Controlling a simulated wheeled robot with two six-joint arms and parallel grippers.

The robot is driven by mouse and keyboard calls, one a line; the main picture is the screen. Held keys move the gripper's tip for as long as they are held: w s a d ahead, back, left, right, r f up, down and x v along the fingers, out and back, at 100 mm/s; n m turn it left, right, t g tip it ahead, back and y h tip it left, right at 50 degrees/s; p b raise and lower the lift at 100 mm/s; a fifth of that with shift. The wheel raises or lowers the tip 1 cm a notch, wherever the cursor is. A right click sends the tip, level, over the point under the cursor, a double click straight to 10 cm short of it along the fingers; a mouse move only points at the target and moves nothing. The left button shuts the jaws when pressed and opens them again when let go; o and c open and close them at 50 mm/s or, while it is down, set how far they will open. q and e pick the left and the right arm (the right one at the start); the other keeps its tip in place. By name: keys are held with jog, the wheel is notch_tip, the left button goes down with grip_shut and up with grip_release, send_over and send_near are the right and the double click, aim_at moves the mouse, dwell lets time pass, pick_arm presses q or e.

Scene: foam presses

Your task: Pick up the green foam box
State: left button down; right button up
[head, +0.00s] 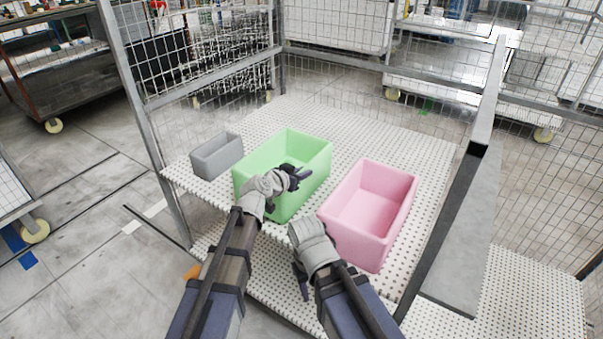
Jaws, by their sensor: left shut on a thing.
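The green foam box (305,146) is open-topped and stands on the white perforated shelf, in the middle of the head view. My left gripper (297,177) reaches over its near side and is shut on the box, though my own wrist hides part of the grasp. The box looks upright, and I cannot tell whether it is clear of the shelf. My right gripper (301,279) hangs in front of the shelf, below and left of the pink box. It is apart from the green box, and its fingers are too small and dark to read.
A pink open box (374,243) stands to the right of the green one. A smaller grey box (217,156) stands to its left. The perforated shelf (400,142) is bare behind the boxes. Mesh cage walls and a metal post (148,130) at the left bound it.

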pick_arm(q)
notch_tip(320, 180, up, 8)
jog(key=p, duration=0.7)
jog(key=shift+r, duration=0.15)
